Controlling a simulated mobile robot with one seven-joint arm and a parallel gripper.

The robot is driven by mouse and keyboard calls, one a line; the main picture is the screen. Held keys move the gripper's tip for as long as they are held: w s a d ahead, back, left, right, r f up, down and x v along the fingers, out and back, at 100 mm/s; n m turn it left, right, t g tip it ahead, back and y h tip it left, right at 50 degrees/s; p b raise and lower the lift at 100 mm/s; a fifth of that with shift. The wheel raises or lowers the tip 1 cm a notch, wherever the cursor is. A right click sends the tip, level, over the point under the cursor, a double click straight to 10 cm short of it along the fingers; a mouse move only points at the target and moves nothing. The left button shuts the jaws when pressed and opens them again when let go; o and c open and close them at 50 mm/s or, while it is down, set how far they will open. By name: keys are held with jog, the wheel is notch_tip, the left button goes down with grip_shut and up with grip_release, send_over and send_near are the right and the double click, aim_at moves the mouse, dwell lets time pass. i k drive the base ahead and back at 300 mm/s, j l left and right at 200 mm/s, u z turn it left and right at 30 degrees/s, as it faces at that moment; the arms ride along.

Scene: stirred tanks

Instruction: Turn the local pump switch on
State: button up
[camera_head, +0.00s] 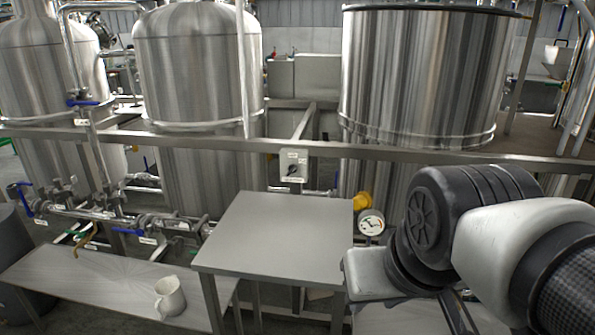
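The local pump switch (293,167) is a small light grey box with a dark rotary knob and small labels. It is fixed to the horizontal metal rail, just behind and above the small steel table. The knob looks tilted, but its exact setting is too small to read. My arm (470,230) reaches in from the lower right, with a black joint and a white link showing. My gripper is not visible in this view. No part of my arm touches the switch.
A bare steel table (275,235) stands in front of the switch. Pipes with blue-handled valves (85,103) run at left. A pressure gauge (371,223) is beside my arm. Large steel tanks (425,75) stand behind the rail.

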aim_at(293, 169)
jog(key=j+z, duration=0.1)
jog(key=z, duration=0.35)
jog(key=j+z, duration=0.15)
jog(key=z, duration=0.3)
jog(key=i+j+z, duration=0.1)
jog(key=z, duration=0.35)
jog(key=k+j, duration=0.1)
jog(key=j, duration=1.2)
